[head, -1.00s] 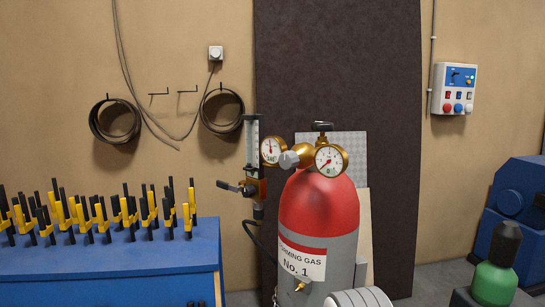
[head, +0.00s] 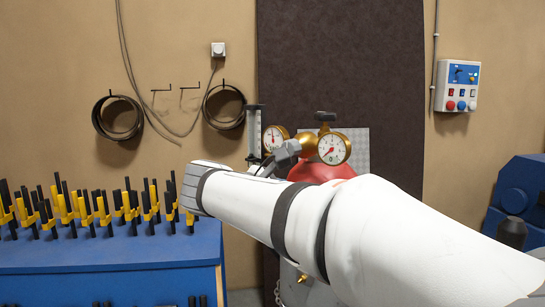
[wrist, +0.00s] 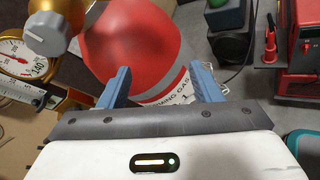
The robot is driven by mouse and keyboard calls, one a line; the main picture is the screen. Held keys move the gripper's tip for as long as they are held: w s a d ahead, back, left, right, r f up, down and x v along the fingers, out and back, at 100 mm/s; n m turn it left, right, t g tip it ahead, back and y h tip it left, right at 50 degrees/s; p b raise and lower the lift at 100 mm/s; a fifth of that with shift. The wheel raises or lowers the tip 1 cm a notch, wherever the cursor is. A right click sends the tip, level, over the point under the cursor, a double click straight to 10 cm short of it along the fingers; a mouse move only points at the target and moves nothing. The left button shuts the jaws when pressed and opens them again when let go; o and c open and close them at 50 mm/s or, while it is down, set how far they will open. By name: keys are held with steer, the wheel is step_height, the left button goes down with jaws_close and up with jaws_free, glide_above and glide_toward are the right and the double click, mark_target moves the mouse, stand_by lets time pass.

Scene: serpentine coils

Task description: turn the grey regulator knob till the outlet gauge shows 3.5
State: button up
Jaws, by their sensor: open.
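The grey regulator knob (head: 292,147) sits on the brass regulator (head: 309,143) atop the red gas cylinder (head: 318,170). Two round gauges flank it, a left gauge (head: 275,138) and a right gauge (head: 333,148); their readings are too small to tell, and I cannot tell which is the outlet gauge. In the wrist view, the knob (wrist: 47,34) is at upper left, beside a partly cut-off gauge with a red needle (wrist: 20,57). My gripper (wrist: 161,85) is open and empty over the cylinder's shoulder; the knob lies left of both fingers, not between them. My arm hides most of the cylinder in the head view.
A flowmeter tube (head: 254,130) stands left of the regulator. A blue bench (head: 110,250) holds several yellow-and-black clamps at left. Blue machinery (head: 515,200) is at right. A control box (head: 458,86) and cable coils (head: 118,117) hang on the wall.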

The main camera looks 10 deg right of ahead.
mark_target(291, 148)
steer(key=w+a+r+n+t+h, duration=0.35)
steer(key=a+r, duration=0.25)
steer(key=r, duration=0.3)
steer(key=p+x, duration=0.1)
steer(key=x, duration=0.6)
steer(key=shift+w+f+y, duration=0.15)
steer(key=shift+f+y, duration=0.2)
steer(key=shift+f, duration=0.05)
steer(key=shift+d+g, duration=0.1)
steer(key=shift+g, duration=0.15)
steer(key=shift+c, duration=0.2)
steer(key=c, duration=0.9)
